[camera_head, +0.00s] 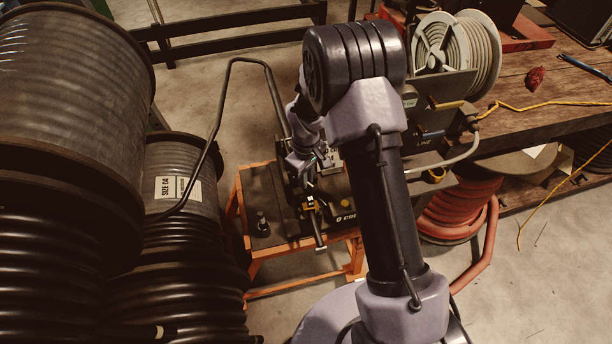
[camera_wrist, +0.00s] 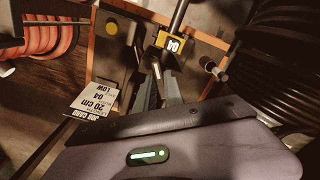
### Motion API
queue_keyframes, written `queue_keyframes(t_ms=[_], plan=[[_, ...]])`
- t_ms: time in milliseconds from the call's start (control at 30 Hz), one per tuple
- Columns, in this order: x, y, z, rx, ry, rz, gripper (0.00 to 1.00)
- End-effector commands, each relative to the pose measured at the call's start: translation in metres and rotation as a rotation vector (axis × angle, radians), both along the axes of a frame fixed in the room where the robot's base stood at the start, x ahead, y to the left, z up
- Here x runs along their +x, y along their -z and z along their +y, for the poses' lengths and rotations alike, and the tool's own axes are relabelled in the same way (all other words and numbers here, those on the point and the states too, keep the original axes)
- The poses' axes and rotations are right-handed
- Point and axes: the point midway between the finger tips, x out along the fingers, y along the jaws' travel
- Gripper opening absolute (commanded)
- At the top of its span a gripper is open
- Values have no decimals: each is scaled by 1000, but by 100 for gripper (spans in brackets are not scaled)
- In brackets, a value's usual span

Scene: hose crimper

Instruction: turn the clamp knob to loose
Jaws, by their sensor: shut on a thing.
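My gripper (camera_wrist: 158,72) reaches down over the crimper bench (camera_head: 262,190), an orange-framed stand with a dark top. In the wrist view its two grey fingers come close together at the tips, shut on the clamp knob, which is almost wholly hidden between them. I cannot tell which way the knob is set. A yellow tag marked 04 (camera_wrist: 172,43) sits just beyond the fingertips, beside a dark rod (camera_wrist: 181,14). In the head view my arm covers part of the crimper, and the fingertips are too small to make out.
A job card (camera_wrist: 95,100) reading 20 cm, 04, LOW is left of the fingers. A yellow button (camera_wrist: 111,28) and a small black upright post (camera_head: 262,224) are on the bench. Large hose reels (camera_head: 75,80) crowd the left; a wooden workbench (camera_head: 540,85) stands right.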

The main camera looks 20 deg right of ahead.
Motion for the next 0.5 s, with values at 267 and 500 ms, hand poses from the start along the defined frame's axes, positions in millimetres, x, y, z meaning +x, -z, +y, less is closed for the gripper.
queue_keyframes(t_ms=[267, 500], plan=[[1, -2, 0, 0, -260, -3, 0], [1, -2, 0, 0, -488, -3, 0]])
